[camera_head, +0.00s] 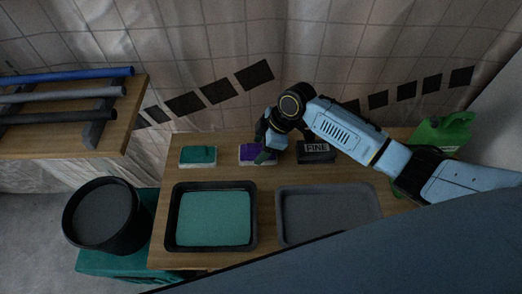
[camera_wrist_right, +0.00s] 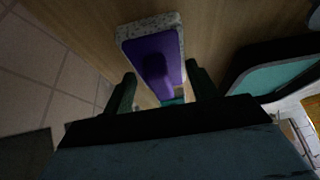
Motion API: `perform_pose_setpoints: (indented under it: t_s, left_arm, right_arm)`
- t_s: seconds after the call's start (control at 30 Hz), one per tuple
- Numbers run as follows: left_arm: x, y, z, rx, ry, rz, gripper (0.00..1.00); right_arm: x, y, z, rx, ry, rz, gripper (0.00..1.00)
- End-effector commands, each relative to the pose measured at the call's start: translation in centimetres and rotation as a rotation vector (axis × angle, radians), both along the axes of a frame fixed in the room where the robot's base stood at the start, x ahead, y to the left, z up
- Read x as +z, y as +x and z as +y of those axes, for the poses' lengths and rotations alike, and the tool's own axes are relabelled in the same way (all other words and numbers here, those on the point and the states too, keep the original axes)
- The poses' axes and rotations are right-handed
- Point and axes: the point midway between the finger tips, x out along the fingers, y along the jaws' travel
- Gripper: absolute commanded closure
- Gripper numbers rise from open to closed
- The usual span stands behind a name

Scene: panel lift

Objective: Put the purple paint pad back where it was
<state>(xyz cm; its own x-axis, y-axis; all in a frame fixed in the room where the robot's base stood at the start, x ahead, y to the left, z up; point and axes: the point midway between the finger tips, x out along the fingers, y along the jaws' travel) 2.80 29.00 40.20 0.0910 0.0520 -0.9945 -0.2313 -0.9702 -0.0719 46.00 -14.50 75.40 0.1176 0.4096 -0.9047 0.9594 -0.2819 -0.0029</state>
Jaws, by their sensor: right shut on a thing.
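The purple paint pad (camera_head: 247,153) is at the back of the wooden table, between the teal pad and the black block marked FINE. In the right wrist view the purple pad (camera_wrist_right: 152,52) has a speckled pale rim and lies between the two dark fingers. My right gripper (camera_head: 265,154) points down over it and is shut on it, hiding part of it. The pad looks level, at or very near the table top; I cannot tell whether it touches. My left gripper is not in view.
The teal pad (camera_head: 198,155) lies left of it and the FINE block (camera_head: 317,151) right. A black tray with teal paint (camera_head: 253,221) and a grey tray (camera_head: 331,240) stand in front. A green jug (camera_head: 440,134) is at right, a black bucket (camera_head: 74,231) at left.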

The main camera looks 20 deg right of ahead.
Motion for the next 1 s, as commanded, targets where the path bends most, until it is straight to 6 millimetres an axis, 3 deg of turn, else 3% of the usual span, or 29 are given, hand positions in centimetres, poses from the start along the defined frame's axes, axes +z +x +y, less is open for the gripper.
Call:
perform_pose_setpoints:
  t_s: [0.43, 0.47, 0.6, 1.0]
  left_arm:
    - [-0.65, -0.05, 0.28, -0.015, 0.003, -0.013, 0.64]
    - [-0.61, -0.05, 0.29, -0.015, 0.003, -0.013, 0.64]
    - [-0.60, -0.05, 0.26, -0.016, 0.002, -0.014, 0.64]
    - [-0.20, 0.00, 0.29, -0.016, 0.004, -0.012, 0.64]
  right_arm:
    - [-1.11, 0.06, -0.04, -0.001, 0.000, 0.000, 0.65]
    - [-1.07, 0.06, -0.04, -0.001, -0.001, -0.002, 0.38]
    - [-1.10, 0.05, -0.04, 0.000, 0.000, -0.001, 0.20]
    - [-0.37, 0.00, -0.14, 0.000, -0.001, -0.001, 0.20]
